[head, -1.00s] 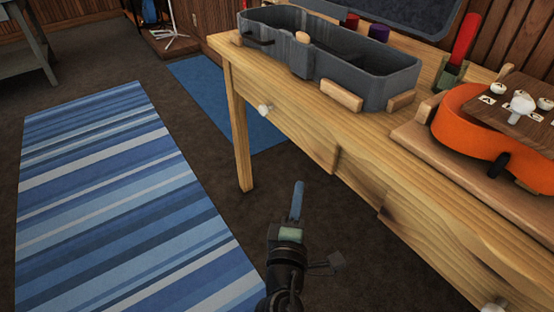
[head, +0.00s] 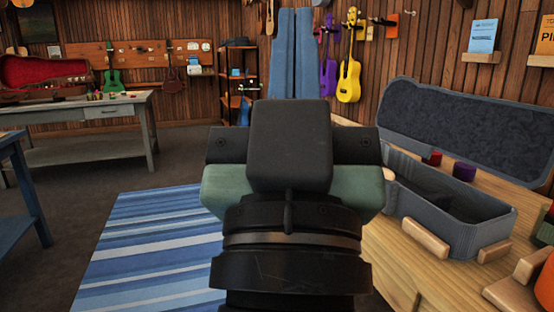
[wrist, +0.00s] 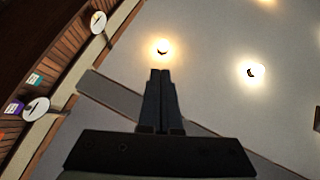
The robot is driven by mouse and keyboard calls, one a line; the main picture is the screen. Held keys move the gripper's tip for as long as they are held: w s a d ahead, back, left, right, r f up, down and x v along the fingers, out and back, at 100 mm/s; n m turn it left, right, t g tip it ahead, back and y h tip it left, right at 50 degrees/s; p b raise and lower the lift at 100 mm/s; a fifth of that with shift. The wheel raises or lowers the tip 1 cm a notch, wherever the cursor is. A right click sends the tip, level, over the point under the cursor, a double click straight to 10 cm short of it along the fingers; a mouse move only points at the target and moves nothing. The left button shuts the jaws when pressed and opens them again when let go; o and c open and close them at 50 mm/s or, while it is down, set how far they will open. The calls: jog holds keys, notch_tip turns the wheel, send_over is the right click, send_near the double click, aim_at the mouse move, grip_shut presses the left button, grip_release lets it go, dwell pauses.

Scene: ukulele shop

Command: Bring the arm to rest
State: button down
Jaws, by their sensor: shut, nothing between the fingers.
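My gripper (head: 296,14) stands upright in the middle of the head view, large and close to the camera. Its two blue fingers point up and lie side by side, shut with nothing between them. The dark wrist camera housing and black wrist hide part of the room behind. In the wrist view my gripper (wrist: 160,72) also shows its fingers together, pointing up against the ceiling, and touching nothing.
A wooden workbench (head: 385,246) on the right bears an open grey instrument case (head: 455,232). A striped blue rug (head: 150,255) lies on the floor at left. A grey-green table (head: 90,150) stands further back. Lamps (wrist: 163,47) hang on the ceiling.

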notch_tip(320, 180, up, 35)
jog(key=s+a+y+p, duration=0.1)
jog(key=s+p, duration=0.1)
jog(key=p, duration=3.1)
jog(key=shift+a+t+y, duration=0.2)
jog(key=shift+t+y, duration=0.1)
jog(key=shift+y, duration=0.1)
jog(key=shift+d, duration=0.1)
